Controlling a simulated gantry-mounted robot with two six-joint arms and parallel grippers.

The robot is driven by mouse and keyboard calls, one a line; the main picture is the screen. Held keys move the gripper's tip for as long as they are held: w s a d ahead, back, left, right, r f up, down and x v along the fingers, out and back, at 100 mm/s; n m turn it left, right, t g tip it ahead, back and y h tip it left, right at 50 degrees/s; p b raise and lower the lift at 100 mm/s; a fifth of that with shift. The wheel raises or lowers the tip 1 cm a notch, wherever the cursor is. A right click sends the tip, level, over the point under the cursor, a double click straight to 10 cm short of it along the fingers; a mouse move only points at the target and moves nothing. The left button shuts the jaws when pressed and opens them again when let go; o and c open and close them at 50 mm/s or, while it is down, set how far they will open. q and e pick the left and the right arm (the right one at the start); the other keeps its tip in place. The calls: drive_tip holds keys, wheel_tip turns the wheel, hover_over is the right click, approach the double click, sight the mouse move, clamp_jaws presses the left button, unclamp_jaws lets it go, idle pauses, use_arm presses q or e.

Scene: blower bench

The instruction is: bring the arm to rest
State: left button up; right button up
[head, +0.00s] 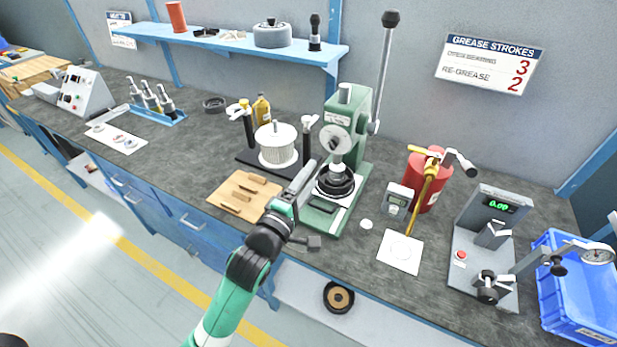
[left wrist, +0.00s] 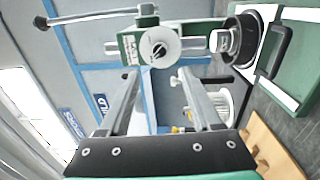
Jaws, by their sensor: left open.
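My left gripper (head: 303,180) is in front of the green arbor press (head: 345,140), over the bench's front edge. In the left wrist view its two fingers (left wrist: 158,90) are apart with nothing between them. The press, with its round grey dial face (left wrist: 158,47), shows beyond the fingertips. A dark round part (head: 335,181) sits on the press base. In the head view the fingers overlap the press's left side; whether they touch it cannot be told. My right gripper is not in view.
To the right are a red canister (head: 428,180), a white sheet (head: 400,252), a grey test stand (head: 483,245) and a blue bin (head: 575,300). The floor aisle is clear at left.

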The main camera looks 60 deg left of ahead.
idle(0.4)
use_arm(q)
drive_tip(key=w+d+r+m+t+h+p, duration=0.1)
drive_tip(key=w+d+r+t+p, duration=0.3)
drive_tip(key=r, duration=0.7)
drive_tip(key=s+d+r+m+t+h+b, duration=0.1)
drive_tip(key=d+r+t+h, duration=0.1)
drive_tip(key=d+r, duration=0.7)
drive_tip(key=s+d+r+m+t+h+p, duration=0.1)
drive_tip(key=s+d+r+m+t+h, duration=0.3)
drive_tip(key=r+m, duration=0.65)
drive_tip(key=s+d+r+m+t+h, duration=0.1)
drive_tip(key=s+d+r+m+h, duration=0.35)
drive_tip(key=r+m, duration=0.6)
wheel_tip(320, 180, up, 39)
drive_tip(key=m+p, duration=0.1)
drive_tip(key=p, duration=3.7)
drive_tip(key=shift+f+m, duration=0.2)
drive_tip(key=shift+m, duration=0.2)
